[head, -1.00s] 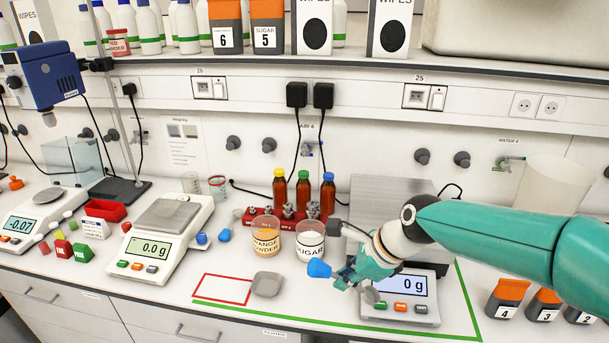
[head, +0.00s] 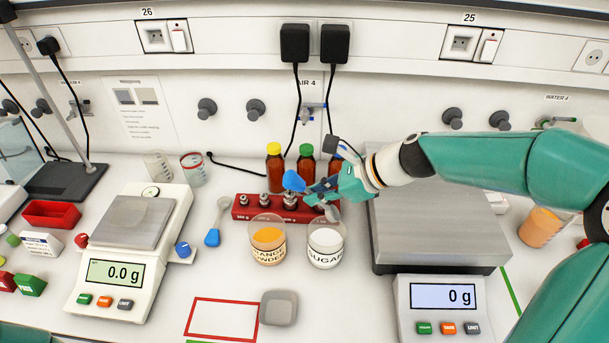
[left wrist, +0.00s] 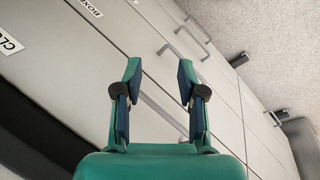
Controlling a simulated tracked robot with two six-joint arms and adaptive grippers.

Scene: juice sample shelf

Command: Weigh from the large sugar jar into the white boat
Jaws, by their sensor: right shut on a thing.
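The jar labelled SUGAR (head: 326,257) stands open on the bench with white powder inside. My right gripper (head: 322,190) is above and behind its rim, shut on a blue-handled scoop (head: 293,181). The scoop's grey end hangs near the jar's mouth; I cannot tell whether it touches the powder. A pale grey, rounded square dish (head: 279,308), which may be the boat, lies right of a red outlined rectangle (head: 222,319). The left balance (head: 122,276) reads 0.0 g; the right scale (head: 443,300) reads 0 g. My left gripper (left wrist: 160,78) is open and empty before the cabinet fronts.
An orange powder jar (head: 267,254) stands close left of the sugar. Behind are a red weight rack (head: 262,212) and capped brown bottles (head: 306,164). A second blue-handled scoop (head: 212,238) lies nearby. A red tray (head: 52,213) is at left.

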